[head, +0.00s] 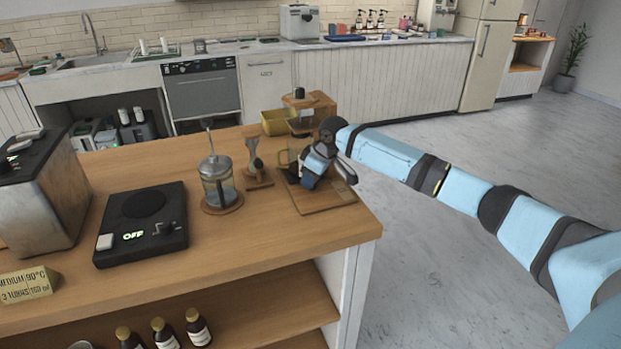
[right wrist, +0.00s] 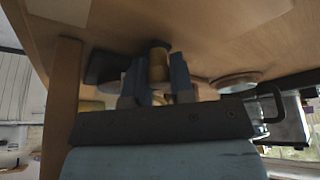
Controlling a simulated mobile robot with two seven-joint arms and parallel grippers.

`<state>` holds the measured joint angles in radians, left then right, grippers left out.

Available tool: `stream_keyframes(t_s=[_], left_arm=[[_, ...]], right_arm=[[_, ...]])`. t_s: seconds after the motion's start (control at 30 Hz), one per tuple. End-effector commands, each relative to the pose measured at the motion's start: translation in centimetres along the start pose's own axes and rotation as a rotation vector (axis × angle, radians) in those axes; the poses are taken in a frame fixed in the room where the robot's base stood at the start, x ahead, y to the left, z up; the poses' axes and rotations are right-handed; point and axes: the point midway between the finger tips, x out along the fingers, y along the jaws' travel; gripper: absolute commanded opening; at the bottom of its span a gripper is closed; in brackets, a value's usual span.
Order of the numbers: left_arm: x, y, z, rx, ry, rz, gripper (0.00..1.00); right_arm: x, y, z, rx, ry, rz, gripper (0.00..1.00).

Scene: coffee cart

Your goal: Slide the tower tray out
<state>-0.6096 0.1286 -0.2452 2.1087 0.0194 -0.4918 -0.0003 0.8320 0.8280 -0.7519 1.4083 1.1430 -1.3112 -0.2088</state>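The tower is a wooden stand (head: 312,101) at the back right corner of the cart top, partly hidden by my right gripper. A flat wooden board, which looks like the tower tray (head: 330,202), lies at its foot near the right edge. My right gripper (head: 312,172) is low over this board, in front of a glass vessel. In the right wrist view, a short tan cylinder (right wrist: 158,65), perhaps the tray's knob, shows between my two blue fingers (right wrist: 158,82). I cannot tell whether they touch it on both sides. My left gripper is out of view.
Left of the board stand a tamper-like tool on a wooden stand (head: 256,165) and a French press (head: 218,183) on a round coaster. A black scale or hot plate (head: 143,222) is further left. A yellow container (head: 279,122) is behind. Floor right of the cart is clear.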

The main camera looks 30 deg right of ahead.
Motion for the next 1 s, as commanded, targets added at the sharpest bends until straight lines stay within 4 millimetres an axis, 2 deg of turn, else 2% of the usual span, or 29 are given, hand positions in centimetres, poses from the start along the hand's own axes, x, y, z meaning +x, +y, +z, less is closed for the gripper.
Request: stream_keyframes(t_s=[0.03, 0.07, 0.1, 0.23, 0.37, 0.5, 0.67, 0.83, 1.0], left_arm=[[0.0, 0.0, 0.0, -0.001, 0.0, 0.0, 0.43], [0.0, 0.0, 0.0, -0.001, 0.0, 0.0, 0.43], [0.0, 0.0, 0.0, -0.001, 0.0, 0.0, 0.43], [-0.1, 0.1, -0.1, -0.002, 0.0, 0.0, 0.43], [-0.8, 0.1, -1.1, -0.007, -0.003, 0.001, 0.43], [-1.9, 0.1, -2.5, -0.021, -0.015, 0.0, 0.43], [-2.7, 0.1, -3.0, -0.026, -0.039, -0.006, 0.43], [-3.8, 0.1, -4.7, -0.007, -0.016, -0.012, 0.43], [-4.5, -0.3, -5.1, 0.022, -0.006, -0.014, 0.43]], right_arm=[[0.0, 0.0, 0.0, 0.0, 0.0, 0.0, 0.08], [0.0, 0.0, 0.0, 0.0, 0.0, 0.0, 0.01], [0.0, 0.0, 0.0, 0.0, 0.0, 0.0, 0.0], [-0.1, -0.1, 0.0, 0.0, 0.0, 0.0, 0.0], [-0.6, -0.7, 0.6, -0.001, -0.003, -0.001, 0.0], [-1.6, -2.3, 2.0, -0.001, -0.006, -0.002, 0.0], [-2.4, -4.4, 3.9, -0.001, -0.007, -0.003, 0.0], [-3.1, -6.6, 5.9, -0.001, -0.006, -0.003, 0.0], [-3.3, -7.8, 7.2, -0.001, -0.004, -0.002, 0.0]])
